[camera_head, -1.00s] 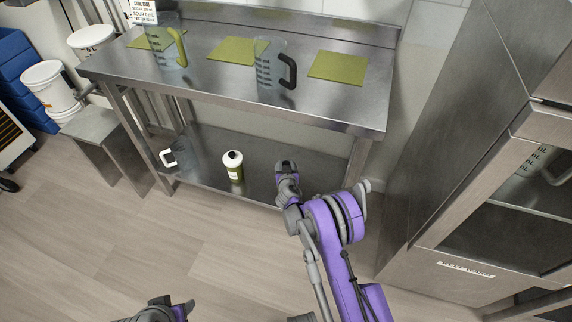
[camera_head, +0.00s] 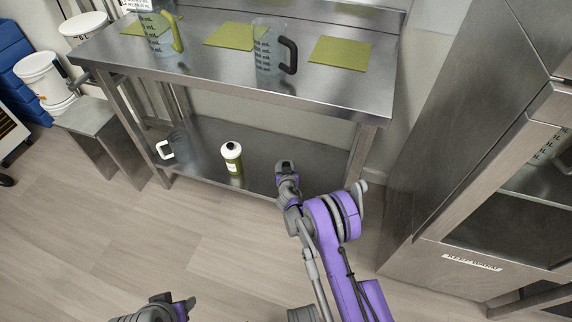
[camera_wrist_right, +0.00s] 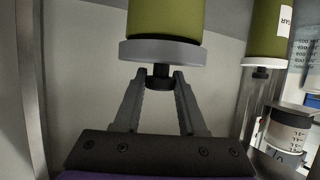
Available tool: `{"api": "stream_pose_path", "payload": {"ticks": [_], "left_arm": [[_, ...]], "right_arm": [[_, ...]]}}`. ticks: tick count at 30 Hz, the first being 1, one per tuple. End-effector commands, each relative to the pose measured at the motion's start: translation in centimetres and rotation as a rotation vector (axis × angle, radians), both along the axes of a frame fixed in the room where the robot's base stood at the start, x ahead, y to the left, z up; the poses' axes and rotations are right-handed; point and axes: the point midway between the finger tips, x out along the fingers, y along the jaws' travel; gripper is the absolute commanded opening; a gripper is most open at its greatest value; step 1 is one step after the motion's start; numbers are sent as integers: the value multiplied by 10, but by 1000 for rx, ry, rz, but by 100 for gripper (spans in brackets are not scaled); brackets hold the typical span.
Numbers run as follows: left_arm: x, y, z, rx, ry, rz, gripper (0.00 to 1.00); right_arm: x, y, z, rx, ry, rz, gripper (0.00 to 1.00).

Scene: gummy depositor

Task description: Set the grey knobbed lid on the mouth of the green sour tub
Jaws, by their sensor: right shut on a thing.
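My right gripper (camera_head: 286,168) is over the front of the lower shelf. In the right wrist view its fingers are shut on the black knob of the grey lid (camera_wrist_right: 165,52). A plain green tub body (camera_wrist_right: 166,18) lies directly beyond the lid, lined up with it with no visible gap; whether the lid is seated, I cannot tell. The gripper hides this tub in the head view. A second green tub (camera_head: 232,158) with a white lid stands on the shelf to the left. It also shows in the right wrist view (camera_wrist_right: 264,30). My left gripper (camera_head: 178,306) is low at the bottom edge, its jaws unclear.
A clear jug with a white handle (camera_head: 166,150) stands left on the lower shelf (camera_head: 205,128). Two measuring jugs, one with a black handle (camera_head: 289,56), and green mats (camera_head: 340,53) are on the upper table. A steel cabinet (camera_head: 455,130) stands right. The floor in front is clear.

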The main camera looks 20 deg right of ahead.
Motion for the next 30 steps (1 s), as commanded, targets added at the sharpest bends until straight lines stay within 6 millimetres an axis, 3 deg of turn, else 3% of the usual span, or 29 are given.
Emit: {"api": "stream_pose_path", "payload": {"ticks": [26,27,30], "left_arm": [[1,0,-6,0,2,0,53],[1,0,-6,0,2,0,53],[1,0,-6,0,2,0,53]], "right_arm": [[0,0,-10,0,0,0,0],[0,0,-10,0,0,0,42],[0,0,-10,0,0,0,60]]}}
